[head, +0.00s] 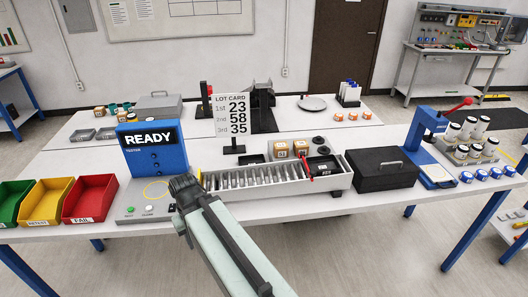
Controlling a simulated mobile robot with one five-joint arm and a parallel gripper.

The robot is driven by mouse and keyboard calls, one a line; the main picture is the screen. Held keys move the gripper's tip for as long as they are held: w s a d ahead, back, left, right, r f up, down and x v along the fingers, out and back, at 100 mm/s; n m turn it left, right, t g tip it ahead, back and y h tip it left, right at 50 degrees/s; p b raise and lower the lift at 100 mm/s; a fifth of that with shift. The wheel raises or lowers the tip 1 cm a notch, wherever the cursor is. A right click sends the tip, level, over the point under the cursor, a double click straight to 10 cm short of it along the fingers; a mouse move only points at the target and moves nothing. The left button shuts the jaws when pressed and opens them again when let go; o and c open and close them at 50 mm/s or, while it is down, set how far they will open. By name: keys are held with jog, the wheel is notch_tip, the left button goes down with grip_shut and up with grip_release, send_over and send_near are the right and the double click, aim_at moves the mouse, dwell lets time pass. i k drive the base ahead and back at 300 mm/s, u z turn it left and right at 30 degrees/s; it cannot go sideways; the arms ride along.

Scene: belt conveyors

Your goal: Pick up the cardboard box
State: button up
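Two small brown cardboard boxes stand side by side at the back of the grey slotted tray (219,193) in the middle of the near table: a left box (281,149) and a right box (301,148). Two more small brown boxes, one (121,116) and another (99,111), sit at the left of the far table. My gripper (182,185) is dark and lies left of the tray, above the tester's base plate, apart from all these boxes. Its fingers are too small and dark to tell whether they are open. No box shows in it.
The blue READY tester (152,149) stands just behind my gripper. Green, yellow and red bins (90,198) are at left. A lot card (233,115) stands behind the tray. A black case (382,169) and a blue press (429,140) are at right.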

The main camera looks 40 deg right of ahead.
aim_at(280, 148)
jog(key=u, duration=2.95)
jog(key=k, duration=1.2)
jog(key=z, duration=1.75)
jog(key=i, duration=1.15)
jog(key=u, duration=0.05)
